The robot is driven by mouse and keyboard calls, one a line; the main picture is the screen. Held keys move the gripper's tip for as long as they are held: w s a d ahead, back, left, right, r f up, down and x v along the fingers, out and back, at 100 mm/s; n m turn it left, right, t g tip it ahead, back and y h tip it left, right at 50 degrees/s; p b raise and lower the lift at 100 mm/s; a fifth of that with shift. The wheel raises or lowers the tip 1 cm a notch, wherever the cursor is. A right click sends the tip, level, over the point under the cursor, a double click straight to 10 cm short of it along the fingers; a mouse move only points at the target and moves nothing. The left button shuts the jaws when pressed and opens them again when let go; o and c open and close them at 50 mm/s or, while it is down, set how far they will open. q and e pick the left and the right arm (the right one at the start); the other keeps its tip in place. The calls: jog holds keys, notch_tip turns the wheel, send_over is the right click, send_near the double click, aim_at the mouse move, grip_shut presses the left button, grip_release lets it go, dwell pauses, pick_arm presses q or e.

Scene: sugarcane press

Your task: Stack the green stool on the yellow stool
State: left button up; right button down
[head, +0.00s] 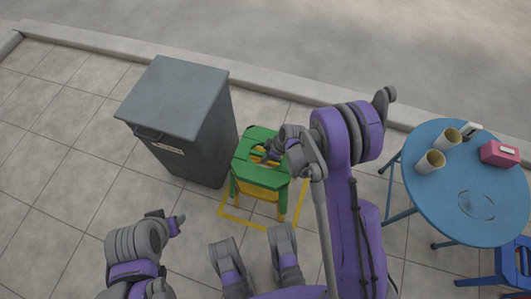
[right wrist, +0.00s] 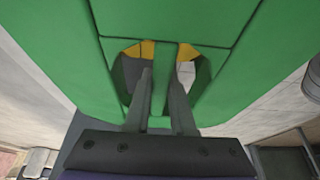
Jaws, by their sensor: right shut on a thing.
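The green stool (head: 262,134) is upright, directly over the yellow stool (head: 258,191), whose front edge and legs show below the green seat. The two overlap closely; I cannot tell whether the green stool's full weight rests on the yellow one. My right gripper (head: 266,154) is shut on the green stool's seat. In the right wrist view, its fingers (right wrist: 159,90) straddle the bar between two slots of the green stool (right wrist: 60,35), with yellow visible through the slots. My left gripper (head: 177,223) is empty-looking at lower left, apart from the stools; its jaw opening is unclear.
A grey bin (head: 185,110) stands close to the left of the stools. A yellow square outline (head: 232,217) marks the floor around them. A round blue table (head: 455,180) with cups and a pink box stands at right, a blue stool (head: 515,262) below it. A kerb runs behind.

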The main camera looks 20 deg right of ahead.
notch_tip(320, 180, down, 7)
jog(key=b, duration=0.5)
jog(key=shift+f, duration=3.55)
jog(key=c, duration=0.8)
grip_release()
jog(key=shift+o, duration=0.6)
jog(key=p+v, duration=0.3)
jog(key=v, duration=0.8)
